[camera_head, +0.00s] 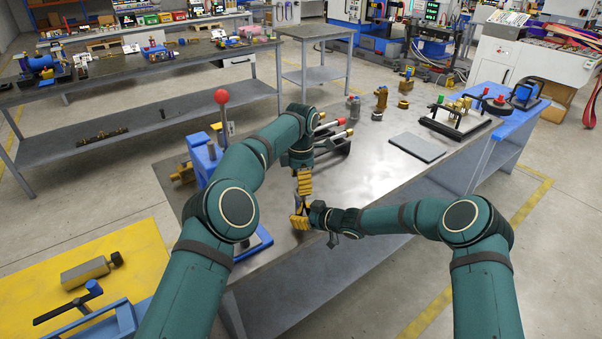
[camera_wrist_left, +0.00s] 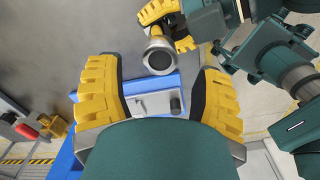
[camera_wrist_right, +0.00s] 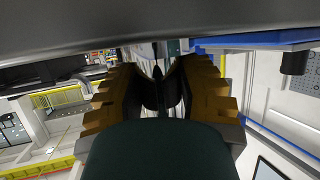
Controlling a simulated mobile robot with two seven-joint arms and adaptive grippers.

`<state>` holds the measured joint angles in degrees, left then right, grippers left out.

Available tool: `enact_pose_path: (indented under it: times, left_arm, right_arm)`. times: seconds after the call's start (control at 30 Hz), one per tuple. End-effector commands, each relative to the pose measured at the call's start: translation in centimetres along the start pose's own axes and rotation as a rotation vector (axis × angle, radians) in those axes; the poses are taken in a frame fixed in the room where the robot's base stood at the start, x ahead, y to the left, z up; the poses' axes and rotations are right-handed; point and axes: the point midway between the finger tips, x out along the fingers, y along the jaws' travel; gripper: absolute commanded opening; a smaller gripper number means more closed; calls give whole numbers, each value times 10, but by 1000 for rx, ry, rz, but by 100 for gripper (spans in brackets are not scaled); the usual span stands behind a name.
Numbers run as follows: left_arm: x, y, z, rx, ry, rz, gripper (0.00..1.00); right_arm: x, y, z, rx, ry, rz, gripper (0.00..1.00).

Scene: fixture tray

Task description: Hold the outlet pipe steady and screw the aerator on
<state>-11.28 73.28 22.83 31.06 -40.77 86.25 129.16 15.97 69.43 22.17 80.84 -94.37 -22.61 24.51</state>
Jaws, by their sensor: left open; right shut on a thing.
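My left gripper (camera_head: 304,183) is over the front of the steel bench, fingers pointing down. In the left wrist view it (camera_wrist_left: 157,92) is open, with nothing touching its pads. Just beyond its fingertips is a silver tube with a wide ring-shaped, dark-mouthed end, which I take for the outlet pipe (camera_wrist_left: 158,58). My right gripper (camera_head: 300,221) is below the left one, its yellow fingers shut on this pipe. The fingers also show in the right wrist view (camera_wrist_right: 160,88), where the pipe is not clear. I cannot tell whether the ring is the aerator.
A blue fixture with a grey plate (camera_wrist_left: 155,103) lies behind the pipe. A blue press with a red ball lever (camera_head: 221,97) stands left of my left arm. A grey mat (camera_head: 417,147) and brass fittings (camera_head: 381,98) are farther right.

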Motion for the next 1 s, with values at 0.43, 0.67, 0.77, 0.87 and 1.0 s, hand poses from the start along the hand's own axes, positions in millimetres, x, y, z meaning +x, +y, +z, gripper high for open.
enact_pose_path:
  times: [0.43, 0.67, 0.77, 0.87, 1.0]
  left_arm:
    - [44, 0, 0, 0, 0, -1, 66]
    - [44, 0, 0, 0, 0, 0, 66]
    - [44, 0, 0, 0, 0, 0, 51]
    - [44, 0, 0, 0, 0, 0, 16]
    - [44, 0, 0, 0, 0, -1, 0]
  right_arm:
    - [0, -1, 1, 0, -2, -1, 0]
    - [0, -1, 1, 0, -2, -1, 0]
    - [0, -1, 1, 0, -2, -1, 0]
    - [0, 0, 1, 0, -2, -1, 0]
    - [0, 0, 1, 0, -2, -1, 0]
